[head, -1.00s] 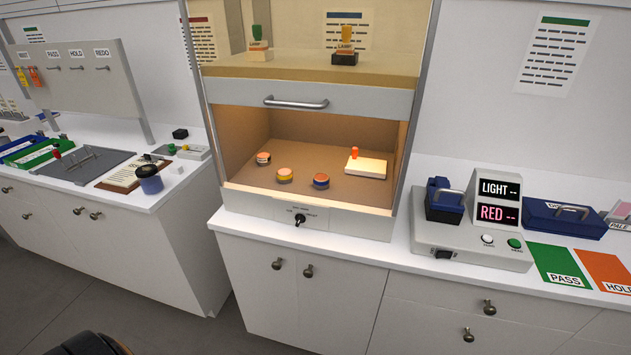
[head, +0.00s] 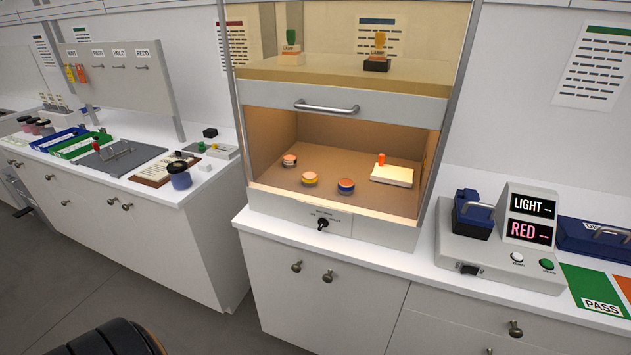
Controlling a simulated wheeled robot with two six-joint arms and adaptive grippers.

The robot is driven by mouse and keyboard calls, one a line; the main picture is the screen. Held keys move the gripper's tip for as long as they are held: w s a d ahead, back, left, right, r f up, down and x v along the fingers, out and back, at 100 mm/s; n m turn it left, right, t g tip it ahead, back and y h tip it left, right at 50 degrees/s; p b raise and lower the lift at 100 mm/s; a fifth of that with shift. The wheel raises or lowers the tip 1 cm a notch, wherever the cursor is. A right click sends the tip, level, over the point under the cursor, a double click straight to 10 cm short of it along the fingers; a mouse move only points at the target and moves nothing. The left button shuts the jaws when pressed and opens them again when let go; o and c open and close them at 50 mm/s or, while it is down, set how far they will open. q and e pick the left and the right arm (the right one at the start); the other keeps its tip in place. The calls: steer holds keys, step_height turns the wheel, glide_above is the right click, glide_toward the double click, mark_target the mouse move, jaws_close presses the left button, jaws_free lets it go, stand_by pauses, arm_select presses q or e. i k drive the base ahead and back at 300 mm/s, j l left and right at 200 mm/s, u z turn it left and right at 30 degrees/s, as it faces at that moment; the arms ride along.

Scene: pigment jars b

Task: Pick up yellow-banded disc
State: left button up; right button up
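Three small discs with orange tops lie on the floor of the lit cabinet in the head view. The yellow-banded disc (head: 310,179) is the middle one. A disc with a dark and pale band (head: 289,160) lies behind it to the left. A blue-banded disc (head: 346,186) lies to its right. The discs stand apart from each other. Neither of my grippers is in view.
The cabinet has a raised sash with a handle (head: 327,107) above the opening. A pale block with an orange knob (head: 392,175) sits inside at the right. A meter box (head: 508,240) stands on the right counter. A dark blue jar (head: 180,176) stands on the left counter.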

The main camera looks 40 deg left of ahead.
mark_target(310, 179)
steer(key=j, duration=0.6)
steer(key=i+j+u, duration=0.1)
steer(key=j, duration=0.5)
steer(key=i+j, duration=0.1)
steer(key=j, duration=0.5)
steer(key=i+j+u, duration=0.1)
steer(key=j, duration=0.5)
